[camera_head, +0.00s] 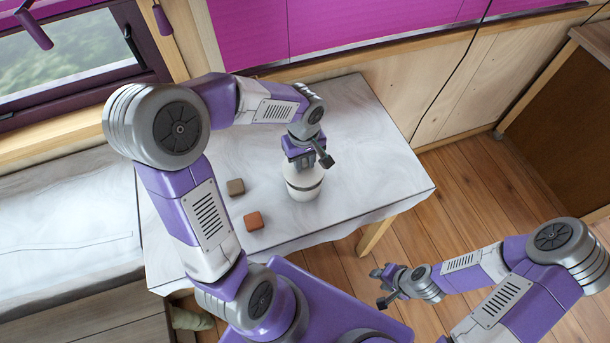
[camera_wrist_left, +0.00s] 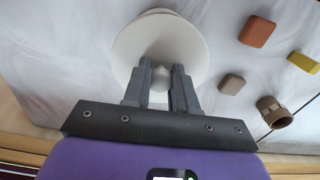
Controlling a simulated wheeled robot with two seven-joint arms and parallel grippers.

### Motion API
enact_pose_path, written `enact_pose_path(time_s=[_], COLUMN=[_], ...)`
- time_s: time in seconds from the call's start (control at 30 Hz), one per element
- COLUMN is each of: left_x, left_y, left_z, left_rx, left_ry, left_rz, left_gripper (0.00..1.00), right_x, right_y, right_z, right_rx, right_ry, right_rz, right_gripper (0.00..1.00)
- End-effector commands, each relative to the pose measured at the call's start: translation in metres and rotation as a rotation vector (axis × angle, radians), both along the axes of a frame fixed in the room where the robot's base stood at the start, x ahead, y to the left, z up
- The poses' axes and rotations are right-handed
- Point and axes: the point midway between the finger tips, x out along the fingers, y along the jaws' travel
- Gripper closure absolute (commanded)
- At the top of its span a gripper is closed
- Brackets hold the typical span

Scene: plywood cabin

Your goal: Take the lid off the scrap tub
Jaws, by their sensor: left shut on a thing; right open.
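The scrap tub (camera_head: 303,194) is a white round vessel on the table, with a dark band below its top. Its white round lid shows in the left wrist view (camera_wrist_left: 126,48), with a small pale knob (camera_wrist_left: 160,82) in the middle. My left gripper (camera_head: 305,164) is above the tub, pointing down. In the left wrist view its fingers (camera_wrist_left: 161,86) are shut on the knob from both sides. The gripper partly hides the lid in the head view, and I cannot tell whether lid and tub touch. My right gripper (camera_head: 381,287) is open and empty, off the table at lower right.
A brown block (camera_head: 236,186) and an orange block (camera_head: 253,220) lie left of the tub on the white table (camera_head: 380,165). The left wrist view also shows a yellow block (camera_wrist_left: 304,63) and a brown cup-like thing (camera_wrist_left: 274,112). The table's right part is clear.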

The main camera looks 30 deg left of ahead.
Motion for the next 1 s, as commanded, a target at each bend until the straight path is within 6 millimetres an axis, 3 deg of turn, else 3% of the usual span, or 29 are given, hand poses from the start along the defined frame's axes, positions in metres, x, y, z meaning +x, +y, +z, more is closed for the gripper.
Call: enact_pose_path(time_s=[0.53, 1.0], left_x=[0.000, 0.000], left_y=[0.000, 0.000], left_z=[0.018, 0.019], left_rx=[0.000, 0.001], left_ry=[-0.001, -0.001], left_rz=[0.000, 0.000], left_gripper=[1.00, 1.00], right_x=[0.000, 0.000], right_y=[0.000, 0.000], right_z=[0.013, 0.013], right_rx=[0.000, 0.000], right_ry=[0.000, 0.000], right_rz=[0.000, 0.000], right_gripper=[0.57, 0.57])
